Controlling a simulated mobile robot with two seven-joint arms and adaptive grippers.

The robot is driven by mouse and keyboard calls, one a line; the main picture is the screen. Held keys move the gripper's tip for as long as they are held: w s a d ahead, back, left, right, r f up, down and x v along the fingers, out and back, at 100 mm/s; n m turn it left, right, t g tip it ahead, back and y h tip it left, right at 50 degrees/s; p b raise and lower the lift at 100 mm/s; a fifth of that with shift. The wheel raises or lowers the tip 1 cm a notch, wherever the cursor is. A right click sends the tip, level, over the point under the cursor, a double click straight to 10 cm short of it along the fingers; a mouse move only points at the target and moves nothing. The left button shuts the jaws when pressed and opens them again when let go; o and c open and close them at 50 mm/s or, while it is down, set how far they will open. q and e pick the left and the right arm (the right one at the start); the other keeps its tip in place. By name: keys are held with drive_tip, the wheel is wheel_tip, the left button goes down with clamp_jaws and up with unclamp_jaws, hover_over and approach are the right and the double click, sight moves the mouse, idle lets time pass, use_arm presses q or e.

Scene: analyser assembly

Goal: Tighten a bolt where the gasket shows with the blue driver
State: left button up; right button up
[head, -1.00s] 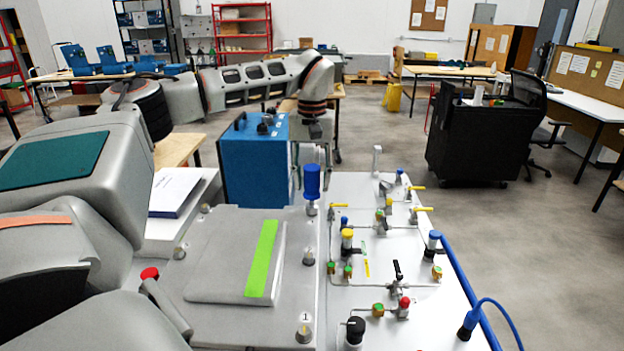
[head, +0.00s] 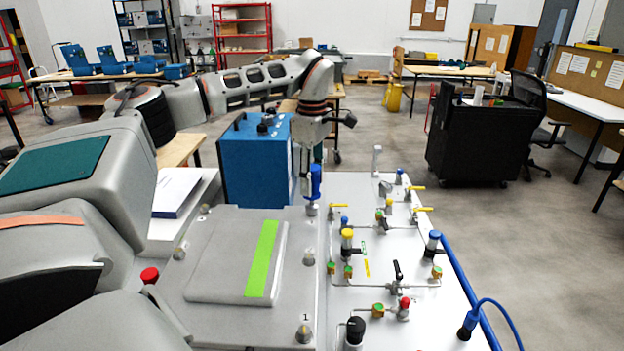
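The blue driver (head: 316,182) stands upright on a bolt at the back right corner of the grey cover plate (head: 225,222). My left gripper (head: 309,182) points down at the driver, with a grey finger along the driver's left side. The far finger is mostly hidden, so I cannot tell whether the fingers press on the handle. Other bolts show at the right edge (head: 309,257), the front right (head: 304,333), marked 1, the left edge (head: 180,252) and the back left (head: 204,209). I cannot make out a gasket under any of them. My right gripper is not in view.
A light panel (head: 400,325) with valves, coloured caps and thin pipes lies right of the cover plate. A blue box (head: 254,165) stands behind the plate, close to my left arm. A red knob (head: 149,275) is at the left. A blue hose (head: 460,275) runs along the panel's right edge.

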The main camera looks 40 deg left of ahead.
use_arm(q)
drive_tip(key=n, duration=0.7)
clamp_jaws()
drive_tip(key=m, duration=1)
unclamp_jaws()
